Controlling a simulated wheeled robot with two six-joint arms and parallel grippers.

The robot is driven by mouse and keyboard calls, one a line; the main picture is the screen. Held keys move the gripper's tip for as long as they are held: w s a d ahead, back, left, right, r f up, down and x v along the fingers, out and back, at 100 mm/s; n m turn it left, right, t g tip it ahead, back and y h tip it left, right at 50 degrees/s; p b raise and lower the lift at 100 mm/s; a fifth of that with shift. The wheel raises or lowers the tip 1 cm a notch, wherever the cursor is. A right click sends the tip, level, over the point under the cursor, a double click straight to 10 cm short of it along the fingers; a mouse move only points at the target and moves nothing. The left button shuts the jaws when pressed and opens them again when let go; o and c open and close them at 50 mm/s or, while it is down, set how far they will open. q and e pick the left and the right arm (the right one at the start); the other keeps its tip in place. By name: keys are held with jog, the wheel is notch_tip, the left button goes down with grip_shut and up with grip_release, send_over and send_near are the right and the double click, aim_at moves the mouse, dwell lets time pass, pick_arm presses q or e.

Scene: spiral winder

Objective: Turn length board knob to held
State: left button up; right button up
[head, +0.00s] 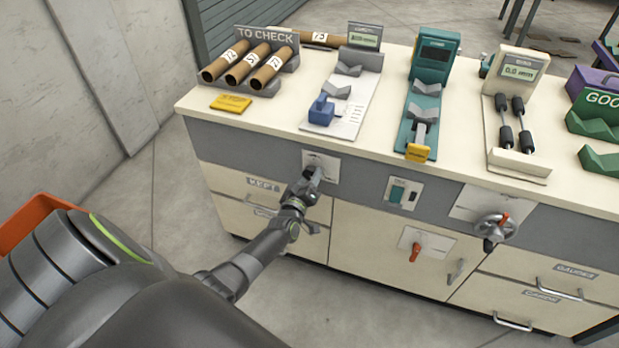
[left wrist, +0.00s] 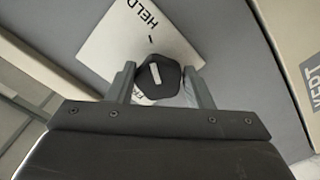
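The length board knob (left wrist: 158,78) is dark and faceted, with a white pointer line. It sits on a white plate (left wrist: 105,45) marked HELD above the knob; a second label below it is partly hidden. The pointer line is nearly upright in the left wrist view, its upper end towards the HELD side. My left gripper (left wrist: 160,82) has one finger on each side of the knob, very close to it; I cannot tell whether they touch. In the head view my left gripper (head: 314,175) is at the plate (head: 325,163) on the bench front, covering the knob. My right gripper is out of view.
Along the bench front are a switch plate (head: 403,193), a red-handled knob (head: 415,250) and a crank wheel (head: 495,228). On the bench top (head: 270,117) stand brown tubes (head: 247,65) in a TO CHECK rack and several gauges. A KEPT drawer (head: 262,185) lies beside my left gripper.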

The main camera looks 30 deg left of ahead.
pick_arm(q)
jog(key=shift+o, duration=1.3)
jog(key=v, duration=1.7)
jog(key=shift+s+d, duration=0.15)
jog(key=shift+r, duration=0.1)
